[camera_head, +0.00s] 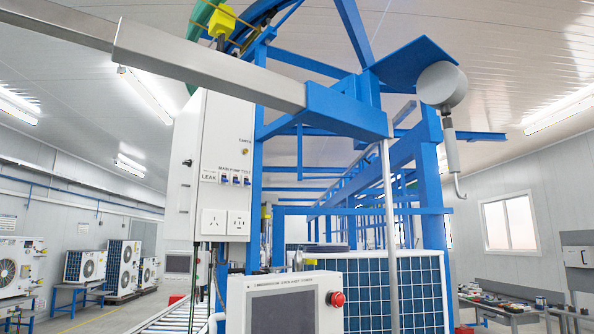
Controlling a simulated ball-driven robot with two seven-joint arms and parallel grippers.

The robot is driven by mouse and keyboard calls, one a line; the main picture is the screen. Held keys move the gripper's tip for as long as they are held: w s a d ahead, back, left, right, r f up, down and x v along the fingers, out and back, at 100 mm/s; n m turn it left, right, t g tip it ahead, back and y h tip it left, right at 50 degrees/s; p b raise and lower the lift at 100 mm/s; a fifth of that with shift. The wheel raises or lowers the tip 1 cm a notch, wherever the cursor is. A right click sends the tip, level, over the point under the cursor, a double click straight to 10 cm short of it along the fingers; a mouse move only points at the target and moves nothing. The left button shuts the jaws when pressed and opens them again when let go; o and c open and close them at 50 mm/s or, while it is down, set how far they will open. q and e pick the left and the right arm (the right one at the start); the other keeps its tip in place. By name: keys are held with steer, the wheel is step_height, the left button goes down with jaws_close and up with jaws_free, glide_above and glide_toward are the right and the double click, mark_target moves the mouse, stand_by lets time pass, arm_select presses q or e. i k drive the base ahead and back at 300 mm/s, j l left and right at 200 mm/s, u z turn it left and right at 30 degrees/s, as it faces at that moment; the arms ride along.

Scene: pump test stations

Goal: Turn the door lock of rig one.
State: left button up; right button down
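A white electrical cabinet (222,130) hangs on a blue steel frame left of the middle. Its front carries several small blue switches, labels reading LEAK and MAIN PUMP TEST, and two sockets. A small dark knob or lock (187,162) shows on the cabinet's narrow left side; I cannot tell whether it is the door lock or how it is turned. A control panel (283,305) with a grey screen and a red emergency button (336,298) stands low in front. Neither of my grippers is in view.
A thick grey metal beam (210,68) crosses the upper left to the blue frame (430,190). A grey round hoist (441,85) with a hook hangs at right. Outdoor units (85,265) stand at left, and a workbench (505,302) at right. Floor shows at lower left.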

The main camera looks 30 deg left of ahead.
mark_target(188, 162)
steer(key=i+z, duration=0.1)
steer(key=z, duration=1.15)
steer(key=j+z, duration=0.1)
steer(key=j, duration=0.35)
steer(key=j+u, duration=0.3)
steer(key=j, duration=0.45)
steer(key=j+u, duration=0.25)
steer(key=j, duration=0.5)
steer(key=k, duration=0.05)
